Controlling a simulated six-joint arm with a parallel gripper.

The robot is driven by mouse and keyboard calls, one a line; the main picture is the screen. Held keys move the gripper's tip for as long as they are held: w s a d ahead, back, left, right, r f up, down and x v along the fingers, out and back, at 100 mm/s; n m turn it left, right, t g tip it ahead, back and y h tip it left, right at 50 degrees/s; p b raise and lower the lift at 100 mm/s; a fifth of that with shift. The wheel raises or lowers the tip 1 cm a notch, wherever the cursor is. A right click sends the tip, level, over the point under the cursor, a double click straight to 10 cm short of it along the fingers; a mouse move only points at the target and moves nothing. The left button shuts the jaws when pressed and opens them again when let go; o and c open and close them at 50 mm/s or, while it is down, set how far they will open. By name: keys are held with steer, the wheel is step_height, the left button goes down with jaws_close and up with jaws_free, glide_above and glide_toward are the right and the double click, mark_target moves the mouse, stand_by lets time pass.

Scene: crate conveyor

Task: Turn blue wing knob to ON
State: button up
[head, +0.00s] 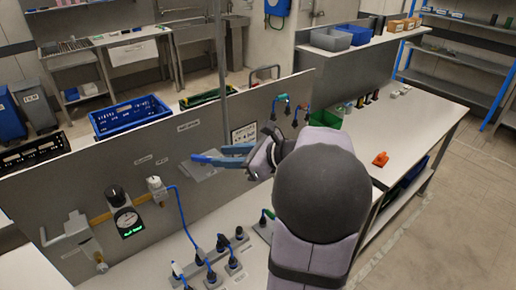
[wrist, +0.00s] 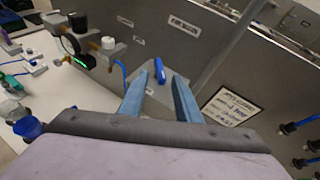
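The blue wing knob (wrist: 159,70) sits on a grey plate (wrist: 148,82) on the upright panel. In the wrist view its wing looks roughly upright with a slight tilt; the picture is turned, so I cannot tell which mark it points to. In the head view the knob (head: 202,158) is just left of the fingertips. My gripper (wrist: 157,84) is open, with its two blue-grey fingers apart and the knob showing between and beyond the tips. Contact cannot be made out. In the head view my gripper (head: 229,156) is partly hidden by my wrist.
The grey panel (head: 150,165) carries a gauge (head: 126,220), a white-capped valve (head: 157,186) and a printed sign (head: 244,134). Plugs and a blue cable (head: 186,215) lie on the bench below. A blue crate (head: 130,115) stands behind the panel.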

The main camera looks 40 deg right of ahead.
steer(key=s+d+r+n+g+h, duration=0.1)
steer(key=s+d+n+g, duration=0.1)
steer(key=n, duration=1.3)
steer(key=s+d+r+n+g+h, duration=0.2)
steer(key=d+n+g, duration=0.3)
steer(key=n, duration=1)
steer(key=shift+s+n+g, duration=0.2)
steer(key=shift+n+g, duration=0.1)
steer(key=shift+g, duration=0.1)
